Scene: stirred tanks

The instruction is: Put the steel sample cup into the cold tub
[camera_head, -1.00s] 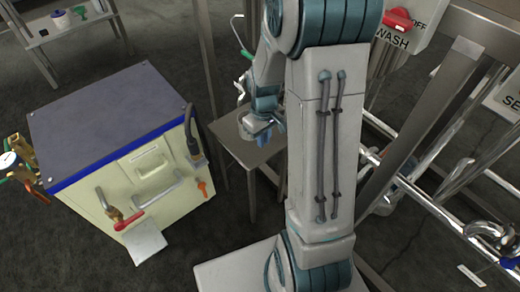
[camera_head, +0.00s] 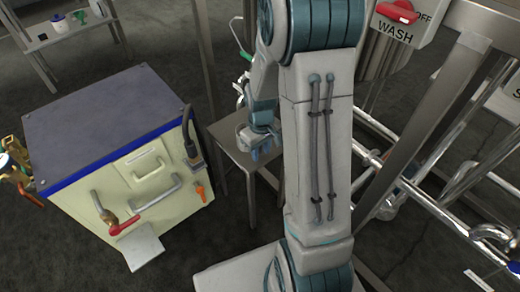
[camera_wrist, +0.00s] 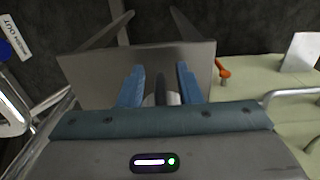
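My gripper (camera_head: 261,150) points down over a small steel side table, in the middle of the head view. In the wrist view its two blue fingers (camera_wrist: 160,82) are apart, above the same table. A small grey and dark shape (camera_wrist: 160,95) shows between the fingers, partly hidden by the gripper body. I cannot tell whether it is the steel sample cup or whether the fingers touch it. No cup shows clearly in the head view. I cannot make out a tub that is clearly the cold one.
The steel side table (camera_head: 222,130) stands beside a cream cabinet (camera_head: 150,180) with a dark top, blue edge, handles and a red-levered tap. Metal posts and pipes crowd the right, under a WASH sign (camera_head: 395,32). A shelf (camera_head: 68,32) with small items stands at the back left.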

